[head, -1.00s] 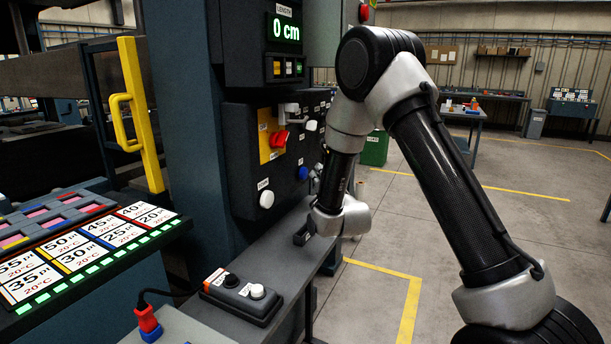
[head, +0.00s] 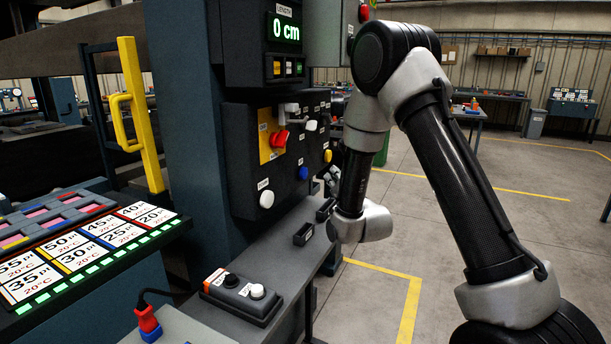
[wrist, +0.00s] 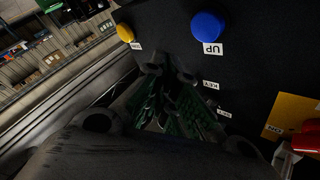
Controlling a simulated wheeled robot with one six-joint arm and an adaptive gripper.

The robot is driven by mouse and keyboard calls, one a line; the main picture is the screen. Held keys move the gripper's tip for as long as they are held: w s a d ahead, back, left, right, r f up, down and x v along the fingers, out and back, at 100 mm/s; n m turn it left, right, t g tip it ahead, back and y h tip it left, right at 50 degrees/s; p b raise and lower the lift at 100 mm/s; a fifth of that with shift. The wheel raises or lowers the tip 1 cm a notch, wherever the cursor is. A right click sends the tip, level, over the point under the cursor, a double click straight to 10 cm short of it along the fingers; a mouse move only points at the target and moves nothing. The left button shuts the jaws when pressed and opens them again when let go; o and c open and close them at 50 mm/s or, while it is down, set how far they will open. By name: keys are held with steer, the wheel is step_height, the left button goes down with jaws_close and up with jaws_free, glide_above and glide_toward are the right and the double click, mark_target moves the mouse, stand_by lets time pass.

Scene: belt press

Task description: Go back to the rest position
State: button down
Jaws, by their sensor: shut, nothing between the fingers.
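My gripper (wrist: 167,72) is shut and empty in the wrist view, its dark fingers in front of the black control panel (wrist: 265,60). The fingers are close together and appear clear of the buttons. The blue UP button (wrist: 208,26) is to their upper right and a yellow button (wrist: 125,32) to their upper left. In the head view my gripper (head: 331,180) is a small part beyond my wrist, largely hidden by it, near the panel's right side. The blue button (head: 303,173) and yellow button (head: 328,156) also show there.
A ledge (head: 285,262) with small dark holders (head: 303,234) runs under the panel. A two-button box (head: 240,296) stands at the front. Open floor (head: 480,260) lies to the right.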

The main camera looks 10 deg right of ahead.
stand_by(0.4)
steer(key=s+d+r+n+g+h, duration=0.2)
steer(key=s+d+r+n+g, duration=0.1)
steer(key=s+d+r+g, duration=0.6)
steer(key=s+d+n+g, duration=0.1)
steer(key=s+d+g, duration=0.1)
steer(key=s, duration=1.4)
steer(key=s+d+n+g+h, duration=0.1)
steer(key=s+g, duration=0.3)
steer(key=s, duration=1.3)
steer(key=shift+s+d+f+n, duration=0.2)
steer(key=shift+s+d+n, duration=0.1)
steer(key=shift+d, duration=0.35)
